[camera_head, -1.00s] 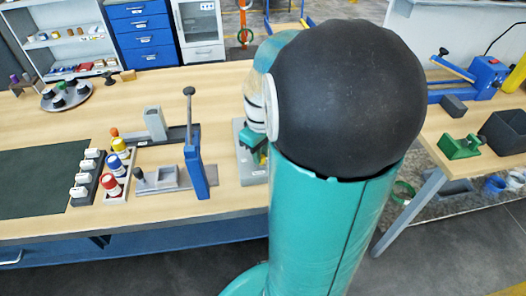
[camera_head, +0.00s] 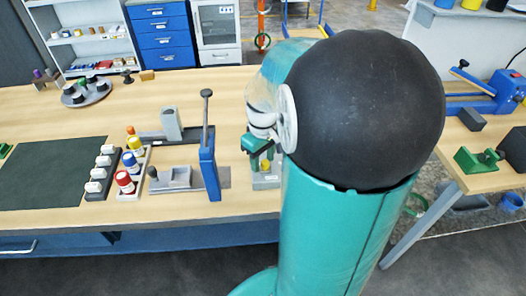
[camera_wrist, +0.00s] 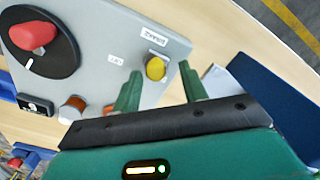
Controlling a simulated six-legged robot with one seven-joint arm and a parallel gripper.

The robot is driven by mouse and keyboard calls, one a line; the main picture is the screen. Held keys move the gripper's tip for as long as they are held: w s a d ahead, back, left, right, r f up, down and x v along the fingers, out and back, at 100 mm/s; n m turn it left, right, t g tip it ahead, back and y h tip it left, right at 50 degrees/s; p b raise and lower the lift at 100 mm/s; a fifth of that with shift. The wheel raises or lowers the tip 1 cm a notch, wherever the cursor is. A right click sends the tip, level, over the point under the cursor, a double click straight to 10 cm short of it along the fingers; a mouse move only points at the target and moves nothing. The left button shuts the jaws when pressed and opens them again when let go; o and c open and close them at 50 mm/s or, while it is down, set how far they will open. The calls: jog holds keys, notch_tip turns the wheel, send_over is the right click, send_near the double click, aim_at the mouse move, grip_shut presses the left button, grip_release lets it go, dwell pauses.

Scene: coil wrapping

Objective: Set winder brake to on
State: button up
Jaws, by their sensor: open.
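In the wrist view a grey control panel (camera_wrist: 108,30) carries a yellow round knob (camera_wrist: 155,69) in a slot, with a small white label (camera_wrist: 154,37) beside it. The label is turned over and hard to read. My gripper (camera_wrist: 160,86) is open, its two green fingers on either side of the yellow knob; I cannot tell whether they touch it. A second label (camera_wrist: 115,60) sits nearby. In the head view my gripper (camera_head: 257,143) is over the panel (camera_head: 266,181), which my arm mostly hides.
A blue lever stand (camera_head: 209,165) and colored bottles (camera_head: 132,160) stand left on the wooden table.

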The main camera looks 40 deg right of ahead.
aim_at(263, 162)
notch_tip(263, 162, up, 14)
dwell(0.4)
jog(key=shift+f, duration=0.15)
jog(key=s+a+t, duration=0.2)
jog(key=s+a, duration=0.1)
jog(key=a, duration=0.6)
jog(key=s+a+m+t, duration=0.1)
jog(key=s+a+t, duration=0.2)
jog(key=a, duration=0.7)
jog(key=shift+s+a+f+t, duration=0.15)
jog(key=shift+s+a+t, duration=0.15)
jog(key=shift+s, duration=0.2)
